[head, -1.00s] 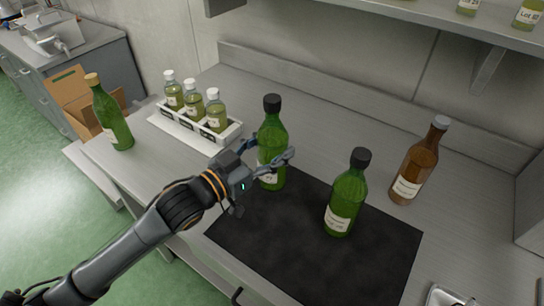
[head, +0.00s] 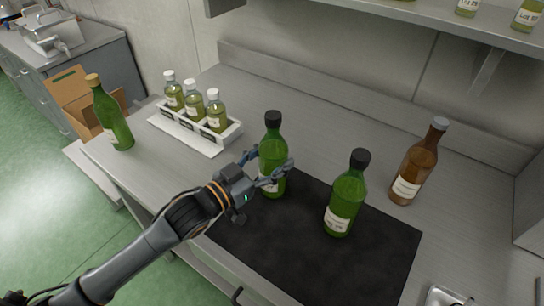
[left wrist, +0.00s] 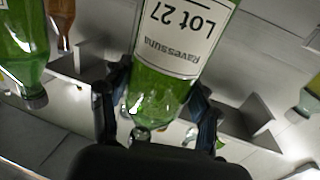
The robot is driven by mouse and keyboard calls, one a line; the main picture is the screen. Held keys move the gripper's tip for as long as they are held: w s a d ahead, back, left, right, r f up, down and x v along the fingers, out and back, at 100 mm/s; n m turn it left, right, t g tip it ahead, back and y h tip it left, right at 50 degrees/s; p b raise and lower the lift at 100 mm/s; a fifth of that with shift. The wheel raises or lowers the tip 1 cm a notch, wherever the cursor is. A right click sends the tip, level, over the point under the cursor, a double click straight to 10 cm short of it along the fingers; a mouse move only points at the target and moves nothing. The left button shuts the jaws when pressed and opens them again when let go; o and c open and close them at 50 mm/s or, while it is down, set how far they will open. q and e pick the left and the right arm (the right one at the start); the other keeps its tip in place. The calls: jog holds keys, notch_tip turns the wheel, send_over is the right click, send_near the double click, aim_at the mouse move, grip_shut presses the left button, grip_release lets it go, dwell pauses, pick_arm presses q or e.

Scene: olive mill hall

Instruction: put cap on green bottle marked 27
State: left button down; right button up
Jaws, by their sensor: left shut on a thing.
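The green bottle marked Lot 27 (head: 273,150) is upright with a black cap (head: 273,119) on its neck, at the mat's back left corner. A second green bottle (head: 347,196), also black-capped, stands on the mat to the right. My right gripper is not in view.
The dark mat (head: 290,250) is clear in front. A brown bottle (head: 412,170) stands right, a cork-topped green bottle (head: 110,118) at the far left edge. A white rack (head: 200,138) holds small white-capped bottles. A metal tray (head: 440,296) lies front right, partly cut off.

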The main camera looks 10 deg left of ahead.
pick_arm(q)
jog(key=c, duration=0.6)
grip_release()
jog(key=shift+f, duration=0.1)
jog(key=shift+c, duration=0.2)
jog(key=o, duration=0.3)
jog(key=shift+s, duration=0.1)
jog(key=b+v, duration=0.2)
jog(key=v, duration=1)
